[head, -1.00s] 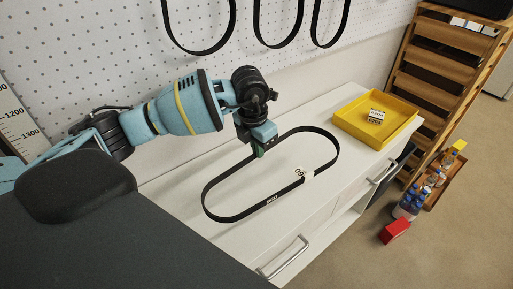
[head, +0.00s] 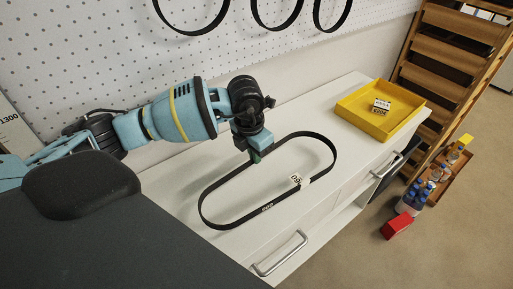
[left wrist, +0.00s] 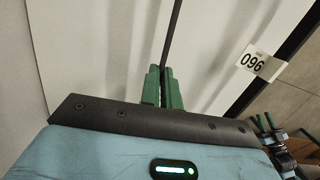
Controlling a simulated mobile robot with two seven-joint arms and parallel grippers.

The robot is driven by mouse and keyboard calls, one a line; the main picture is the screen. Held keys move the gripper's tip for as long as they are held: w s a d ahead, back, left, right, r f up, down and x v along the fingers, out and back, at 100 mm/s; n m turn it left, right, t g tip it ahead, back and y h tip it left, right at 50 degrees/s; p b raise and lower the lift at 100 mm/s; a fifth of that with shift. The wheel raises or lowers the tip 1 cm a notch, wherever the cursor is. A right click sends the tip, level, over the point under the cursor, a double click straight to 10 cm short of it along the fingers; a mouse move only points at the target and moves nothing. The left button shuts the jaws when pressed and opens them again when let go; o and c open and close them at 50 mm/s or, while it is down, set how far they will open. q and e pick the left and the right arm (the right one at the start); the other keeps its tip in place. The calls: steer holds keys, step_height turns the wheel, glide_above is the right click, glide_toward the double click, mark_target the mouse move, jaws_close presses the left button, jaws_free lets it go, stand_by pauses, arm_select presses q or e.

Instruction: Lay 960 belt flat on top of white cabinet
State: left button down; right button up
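The black 960 belt (head: 232,225) forms a long flat oval over the top of the white cabinet (head: 330,112). Its white tag (head: 298,180) is on the front strand; the tag also shows in the left wrist view (left wrist: 252,62). My left gripper (head: 256,155) is at the belt's back strand. Its green fingers (left wrist: 161,88) are shut on that strand, which runs up between them in the left wrist view. I cannot tell whether the belt touches the cabinet top or hovers just above it. My right gripper (left wrist: 264,122) shows small at the lower right of the left wrist view, its fingertips apart.
A yellow tray (head: 350,112) with a small box stands on the cabinet's far end. Other belts (head: 275,28) hang on the pegboard behind. A wooden rack (head: 440,65), bottles (head: 415,198) and a red box (head: 396,225) are on the right. The cabinet top between belt and tray is clear.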

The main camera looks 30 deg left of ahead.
arm_select(q)
steer(key=shift+f+b, duration=0.4)
steer(key=shift+f, duration=1)
arm_select(e)
steer(key=shift+s+f, duration=0.25)
steer(key=shift+f, duration=0.4)
arm_select(q)
steer(key=c, duration=1.6)
jaws_free()
steer(key=shift+c, duration=0.2)
steer(key=shift+o, duration=0.4)
arm_select(e)
steer(key=shift+s+f, duration=0.1)
steer(key=shift+s, duration=0.15)
steer(key=shift+s, duration=0.1)
arm_select(q)
steer(key=shift+r, duration=0.1)
